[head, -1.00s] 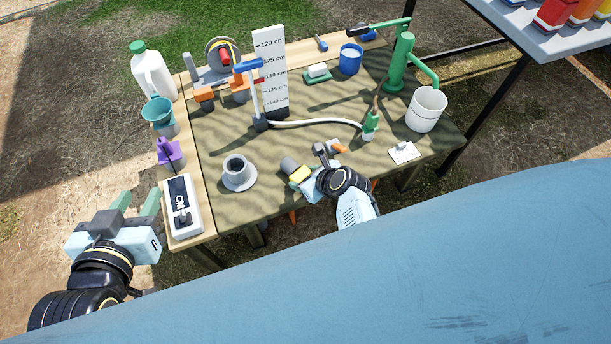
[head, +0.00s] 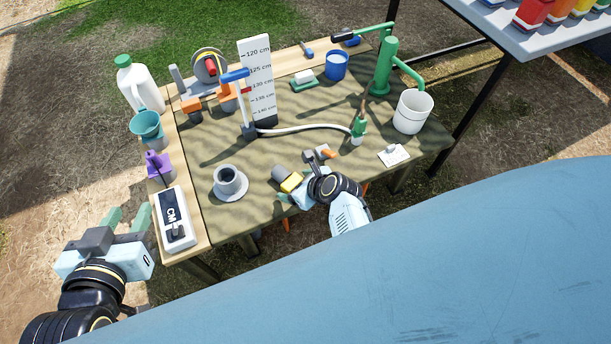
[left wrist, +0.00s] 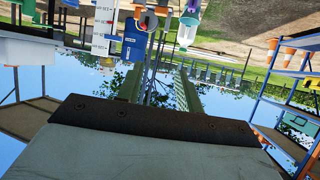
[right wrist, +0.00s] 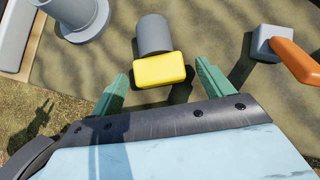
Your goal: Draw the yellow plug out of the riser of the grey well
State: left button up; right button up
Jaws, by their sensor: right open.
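The grey well riser (head: 228,175) stands on a round flange on the table, its top showing a dark opening. It shows partly in the right wrist view (right wrist: 82,12). The yellow plug (head: 291,182), a yellow block on a grey cylinder, is out of the riser and appears to lie on the table to its right. In the right wrist view the plug (right wrist: 158,70) is between and just beyond the fingertips. My right gripper (right wrist: 160,82) is open there, fingers apart from the plug. My left gripper (head: 126,216) is open and empty, left of the table.
A grey block with an orange handle (right wrist: 290,55) lies right of the plug. A white meter (head: 175,220) is left of the riser. A measuring board (head: 257,80), hose (head: 305,128), green pump (head: 385,65) and white bucket (head: 413,112) stand further back.

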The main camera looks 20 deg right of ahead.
jog(key=p+v, duration=0.1)
jog(key=v, duration=0.1)
jog(key=shift+s+r+p, duration=0.2)
jog(key=shift+r+p, duration=0.1)
jog(key=shift+p, duration=0.1)
pick_arm(q)
jog(key=s+a+f+g+y+p, duration=0.1)
jog(key=s+a+f+g, duration=0.25)
jog(key=s+g, duration=0.2)
jog(key=s+a+f+g+y+p, duration=0.1)
jog(key=s+a+f+g+y, duration=0.1)
jog(key=s+f+g, duration=0.3)
pick_arm(e)
jog(key=v, duration=0.3)
jog(key=shift+d, duration=0.1)
pick_arm(q)
jog(key=a+f+p, duration=0.3)
jog(key=f+p, duration=0.1)
jog(key=f, duration=0.6)
jog(key=shift+s+a+f+t+y, duration=0.2)
jog(key=shift+a+f+t+y, duration=0.1)
jog(key=shift+f+t, duration=0.1)
pick_arm(e)
jog(key=v, duration=0.7)
jog(key=shift+s, duration=0.25)
jog(key=shift+d+r, duration=0.1)
jog(key=shift+d, duration=0.05)
